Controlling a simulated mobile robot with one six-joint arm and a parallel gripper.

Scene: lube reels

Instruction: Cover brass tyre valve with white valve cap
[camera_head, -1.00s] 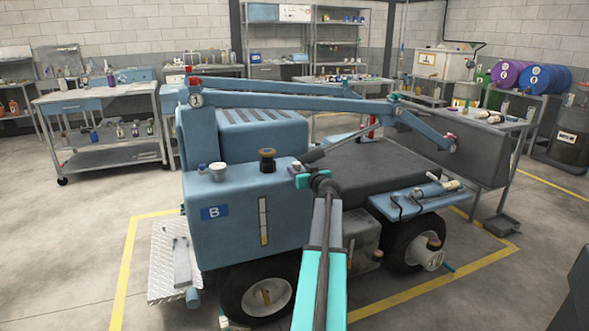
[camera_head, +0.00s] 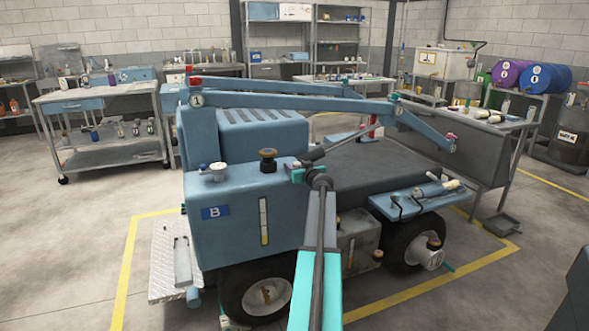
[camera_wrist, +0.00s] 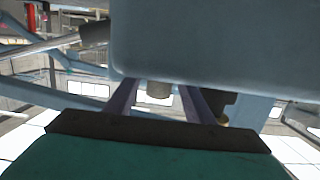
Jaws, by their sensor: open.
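In the head view a short brass-coloured piece (camera_head: 268,293) shows in the front wheel of the blue machine; it looks like the tyre valve. I cannot pick out the white valve cap for certain; a small pale fitting (camera_head: 217,172) stands on the machine's top left. My gripper (camera_wrist: 158,99) is open in the wrist view, its two purple fingers apart. A short grey cylinder (camera_wrist: 158,88) shows between them, and I cannot tell whether it is near or behind. In the head view my gripper's fingertips are not clear beside the machine's top.
The blue machine (camera_head: 235,235) fills the middle, with a dark-capped fitting (camera_head: 268,161) on top. Its blue linkage (camera_head: 275,101) spans above a dark deck. A blue side shelf (camera_head: 420,197) holds tools. Floor inside the yellow line is clear at the front right.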

